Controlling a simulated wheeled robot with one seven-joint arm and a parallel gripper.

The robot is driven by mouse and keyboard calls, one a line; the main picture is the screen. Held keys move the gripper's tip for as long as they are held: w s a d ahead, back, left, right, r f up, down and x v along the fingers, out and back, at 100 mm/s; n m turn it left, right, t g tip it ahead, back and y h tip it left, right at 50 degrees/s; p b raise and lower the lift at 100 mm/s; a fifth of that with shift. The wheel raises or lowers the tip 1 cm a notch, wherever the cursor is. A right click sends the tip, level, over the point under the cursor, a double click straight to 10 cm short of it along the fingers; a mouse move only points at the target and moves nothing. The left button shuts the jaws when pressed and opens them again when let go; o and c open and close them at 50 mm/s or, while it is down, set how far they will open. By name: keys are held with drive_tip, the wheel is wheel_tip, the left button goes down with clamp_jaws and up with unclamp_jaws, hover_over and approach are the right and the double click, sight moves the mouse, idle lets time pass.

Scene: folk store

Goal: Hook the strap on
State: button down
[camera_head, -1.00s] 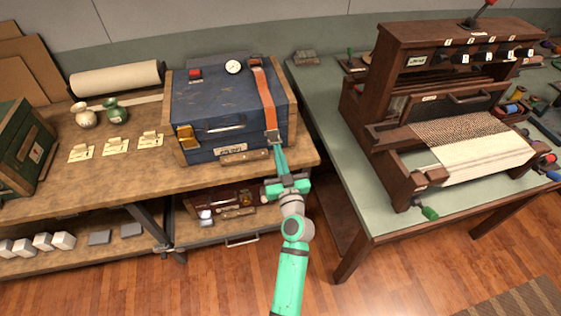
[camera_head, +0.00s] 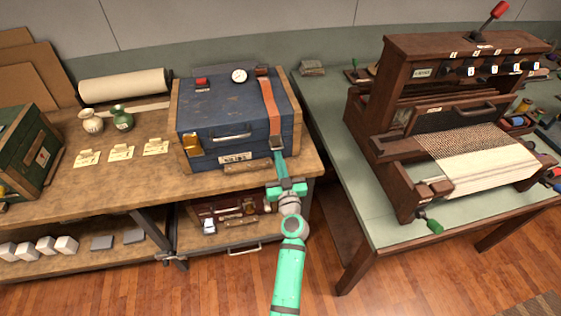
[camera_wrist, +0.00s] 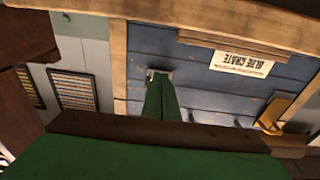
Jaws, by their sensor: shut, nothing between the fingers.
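The orange-brown strap (camera_head: 270,105) runs over the lid of the blue crate (camera_head: 222,136) and down its front at the right. A metal buckle (camera_head: 277,143) hangs at its lower end; a grey metal end also shows in the wrist view (camera_wrist: 160,73). My gripper (camera_head: 280,157) is shut and empty, its green fingertips at or just below the buckle. I cannot tell whether they touch it. In the wrist view my fingers (camera_wrist: 164,92) point at the crate's front and cover part of that metal end. Any hook or catch behind them is hidden.
A brass latch (camera_head: 193,145) is on the crate's front left, with a label plate (camera_head: 238,159) at the bottom. The crate stands on a wooden bench (camera_head: 100,185). A loom (camera_head: 450,120) stands on the green table at right. The floor in front is clear.

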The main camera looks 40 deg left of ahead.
drive_tip(key=shift+f, duration=0.15)
drive_tip(key=shift+s+d+f, duration=0.2)
drive_tip(key=shift+s+d, duration=0.05)
drive_tip(key=s+d+f, duration=0.6)
drive_tip(key=s+d, duration=0.1)
drive_tip(key=d, duration=0.1)
drive_tip(key=shift+s+f, duration=0.25)
drive_tip(key=shift+f, duration=0.1)
drive_tip(key=shift+d, duration=0.15)
